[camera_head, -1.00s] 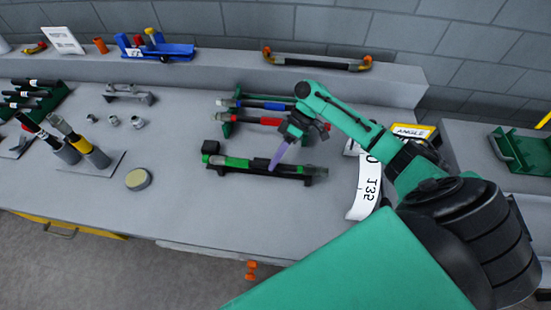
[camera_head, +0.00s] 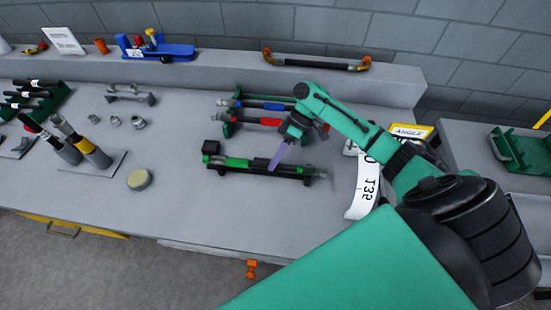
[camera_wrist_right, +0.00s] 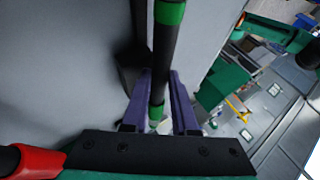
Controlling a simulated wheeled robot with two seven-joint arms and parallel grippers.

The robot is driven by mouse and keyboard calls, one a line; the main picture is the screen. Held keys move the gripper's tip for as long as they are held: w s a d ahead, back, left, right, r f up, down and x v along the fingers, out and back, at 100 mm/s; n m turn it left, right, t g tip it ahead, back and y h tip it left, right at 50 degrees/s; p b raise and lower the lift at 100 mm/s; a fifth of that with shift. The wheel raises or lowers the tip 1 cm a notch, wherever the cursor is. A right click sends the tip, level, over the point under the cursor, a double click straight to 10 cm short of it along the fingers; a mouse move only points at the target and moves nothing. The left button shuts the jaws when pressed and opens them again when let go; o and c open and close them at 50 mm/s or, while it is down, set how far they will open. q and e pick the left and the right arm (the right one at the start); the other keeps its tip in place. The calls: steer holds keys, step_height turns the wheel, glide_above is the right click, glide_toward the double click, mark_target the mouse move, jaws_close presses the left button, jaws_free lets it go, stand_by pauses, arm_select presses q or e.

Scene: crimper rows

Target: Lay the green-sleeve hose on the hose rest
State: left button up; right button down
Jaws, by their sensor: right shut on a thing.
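The green-sleeve hose (camera_head: 236,162), black with bright green bands, lies lengthwise along the dark hose rest (camera_head: 308,181) near the front of the bench. I cannot tell whether it presses on the rest or hovers just above it. My right gripper (camera_head: 272,167), with purple fingers, is shut on the hose right of its middle, reaching down from the upper right. In the right wrist view, the hose (camera_wrist_right: 166,45) runs between the two purple fingers (camera_wrist_right: 160,78). My left gripper is not in view.
Behind the rest, a green rack holds a blue-sleeve hose (camera_head: 262,105) and a red-sleeve hose (camera_head: 258,121). A curved white scale (camera_head: 362,190) stands to the right. A round tan disc (camera_head: 140,180) and a holder with upright tools (camera_head: 95,160) are to the left.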

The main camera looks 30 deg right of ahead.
steer(key=c, duration=0.9)
jaws_free()
steer(key=shift+o, duration=1.4)
steer(key=shift+s, duration=0.1)
steer(key=shift+s+a, duration=0.1)
steer(key=shift+s, duration=0.05)
steer(key=shift+f, duration=0.1)
steer(key=shift+d+r, duration=0.2)
steer(key=shift+d, duration=0.15)
steer(key=b+v, duration=0.3)
steer(key=v, duration=1.1)
steer(key=shift+a+r, duration=0.2)
steer(key=shift+r, duration=0.05)
